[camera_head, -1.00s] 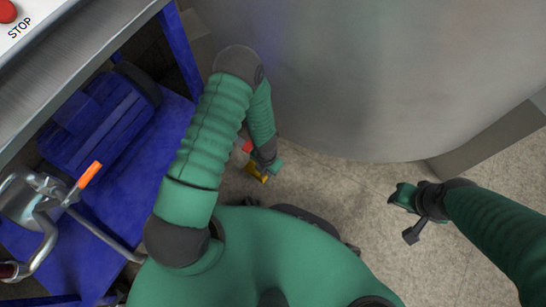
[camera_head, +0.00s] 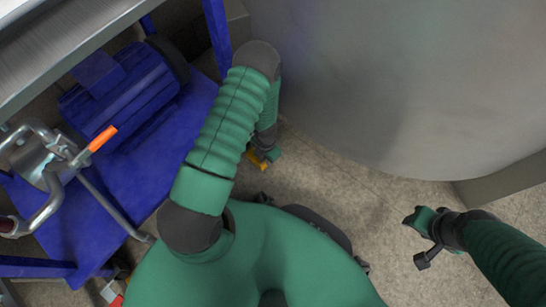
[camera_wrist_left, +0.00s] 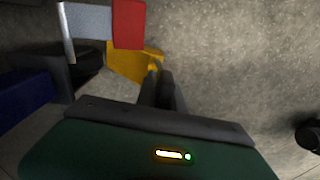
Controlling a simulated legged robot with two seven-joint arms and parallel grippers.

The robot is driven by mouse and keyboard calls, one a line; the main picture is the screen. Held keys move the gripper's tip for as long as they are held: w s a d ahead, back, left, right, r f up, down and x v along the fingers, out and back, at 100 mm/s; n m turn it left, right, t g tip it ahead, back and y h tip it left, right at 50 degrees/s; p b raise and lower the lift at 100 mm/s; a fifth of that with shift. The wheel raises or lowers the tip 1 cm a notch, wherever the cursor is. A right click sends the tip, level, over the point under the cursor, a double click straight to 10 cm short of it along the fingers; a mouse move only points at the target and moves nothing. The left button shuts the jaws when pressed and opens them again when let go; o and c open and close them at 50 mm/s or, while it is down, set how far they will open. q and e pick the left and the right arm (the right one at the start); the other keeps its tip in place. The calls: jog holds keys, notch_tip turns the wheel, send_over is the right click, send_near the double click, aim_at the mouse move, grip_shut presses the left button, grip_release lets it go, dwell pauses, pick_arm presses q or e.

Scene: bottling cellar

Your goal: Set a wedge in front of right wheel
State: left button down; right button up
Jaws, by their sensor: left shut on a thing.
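My left gripper (camera_head: 268,158) is low over the floor to the right of the blue cart and is shut on the yellow wedge (camera_head: 256,159). In the left wrist view the wedge (camera_wrist_left: 133,62) shows beyond the gripper, with a red and silver-white flag (camera_wrist_left: 128,24) at its upper end. A dark rounded shape (camera_wrist_left: 84,64) left of the wedge may be a cart wheel; I cannot tell whether they touch. The right wheel is not clear in the head view. My right gripper (camera_head: 420,235) hangs empty above the floor at the right; its opening is unclear.
The blue cart (camera_head: 185,120) carries a blue motor (camera_head: 125,90) and steel pipework with an orange-handled valve (camera_head: 103,139). A large steel tank (camera_head: 380,80) stands ahead. A red and white piece (camera_head: 112,292) lies at lower left. Floor (camera_head: 330,185) between tank and me is clear.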

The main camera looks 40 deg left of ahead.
pick_arm(q)
jog(key=shift+a+f, duration=0.1)
jog(key=shift+a, duration=0.45)
jog(key=c, duration=1.4)
grip_release()
jog(key=shift+o, duration=0.2)
